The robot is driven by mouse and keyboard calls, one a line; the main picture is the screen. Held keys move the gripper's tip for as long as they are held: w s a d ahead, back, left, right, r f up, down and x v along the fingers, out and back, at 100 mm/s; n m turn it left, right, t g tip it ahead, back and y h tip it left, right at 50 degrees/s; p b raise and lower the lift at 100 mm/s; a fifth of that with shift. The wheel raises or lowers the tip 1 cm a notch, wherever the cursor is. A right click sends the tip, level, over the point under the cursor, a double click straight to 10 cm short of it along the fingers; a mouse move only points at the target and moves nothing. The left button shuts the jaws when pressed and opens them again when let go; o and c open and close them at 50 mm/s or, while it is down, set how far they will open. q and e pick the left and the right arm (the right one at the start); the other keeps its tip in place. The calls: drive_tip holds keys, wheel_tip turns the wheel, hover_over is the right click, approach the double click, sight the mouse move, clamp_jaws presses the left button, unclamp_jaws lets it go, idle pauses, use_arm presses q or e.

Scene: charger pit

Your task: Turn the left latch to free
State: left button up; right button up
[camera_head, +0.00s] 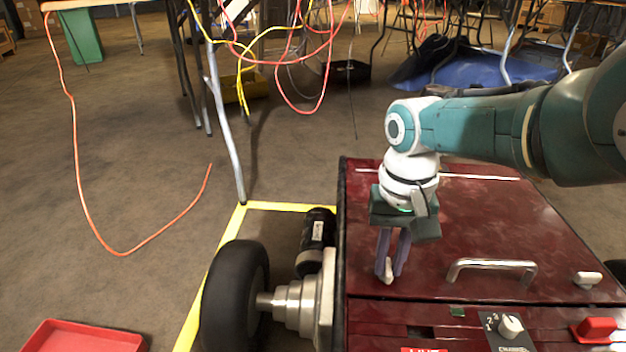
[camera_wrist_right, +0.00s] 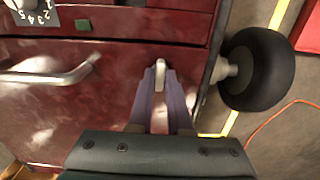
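The left latch (camera_head: 388,272) is a small pale tab on the dark red lid (camera_head: 480,215), near its front left corner. It lies lengthwise front to back in the head view, and also shows in the right wrist view (camera_wrist_right: 160,74). My right gripper (camera_head: 391,270) points down over it. Its two purple-grey fingers, also in the right wrist view (camera_wrist_right: 161,88), stand close on both sides of the latch and appear shut on it. The fingers hide part of the latch. My left gripper is not in view.
A metal handle (camera_head: 490,266) and a second pale latch (camera_head: 587,279), lying side to side, are to the right. A numbered knob (camera_head: 510,325) and red switch (camera_head: 597,329) are in front. A black wheel (camera_head: 236,297) is left. A red tray (camera_head: 82,337) lies on the floor.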

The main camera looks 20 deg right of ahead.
sight(389, 264)
drive_tip(key=o, duration=0.4)
drive_tip(key=shift+r, duration=0.1)
wheel_tip(389, 264, up, 10)
drive_tip(key=p, duration=0.9)
drive_tip(key=shift+w+d, duration=0.15)
